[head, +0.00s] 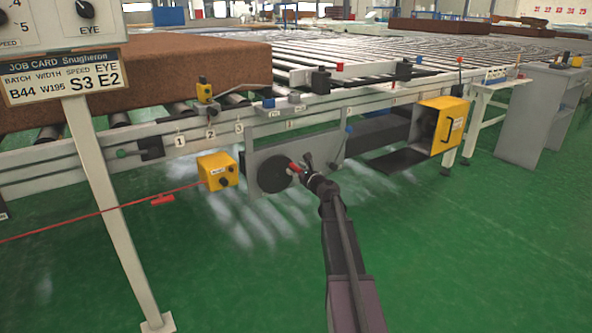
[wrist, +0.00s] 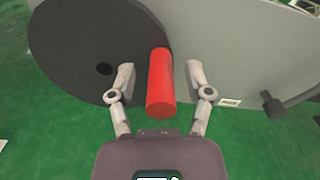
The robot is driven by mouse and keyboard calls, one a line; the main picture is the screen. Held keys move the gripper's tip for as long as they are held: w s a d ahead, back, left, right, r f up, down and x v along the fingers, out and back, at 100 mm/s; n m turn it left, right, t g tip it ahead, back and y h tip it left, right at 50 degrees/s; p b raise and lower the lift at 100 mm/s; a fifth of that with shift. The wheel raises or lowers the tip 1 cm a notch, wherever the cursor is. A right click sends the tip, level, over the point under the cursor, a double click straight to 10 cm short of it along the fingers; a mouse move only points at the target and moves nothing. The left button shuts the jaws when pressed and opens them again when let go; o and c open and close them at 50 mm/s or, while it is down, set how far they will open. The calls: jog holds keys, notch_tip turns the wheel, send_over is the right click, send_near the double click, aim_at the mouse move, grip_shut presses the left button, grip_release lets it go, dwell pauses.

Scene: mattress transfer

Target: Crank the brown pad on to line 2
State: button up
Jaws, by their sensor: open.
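The brown pad (head: 140,75) lies on the roller conveyor at the left in the head view. Number plates 1 (head: 179,141), 2 (head: 211,134) and 3 (head: 239,128) sit along the conveyor's front rail below it. The crank is a dark disc (head: 271,173) with a red handle (head: 294,168), on a grey panel. In the wrist view the disc (wrist: 85,45) is at the upper left and the red handle (wrist: 160,85) points toward me. My gripper (wrist: 160,80) is open, with one finger on each side of the handle and visible gaps to both.
A yellow control box (head: 218,171) hangs left of the crank, with a red pull cord (head: 110,212) leading left. A yellow-faced housing (head: 440,127) stands open at the right. A job card sign (head: 65,77) on a post is front left. The green floor (head: 450,260) at front right is clear.

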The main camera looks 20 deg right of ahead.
grip_shut()
dwell(0.3)
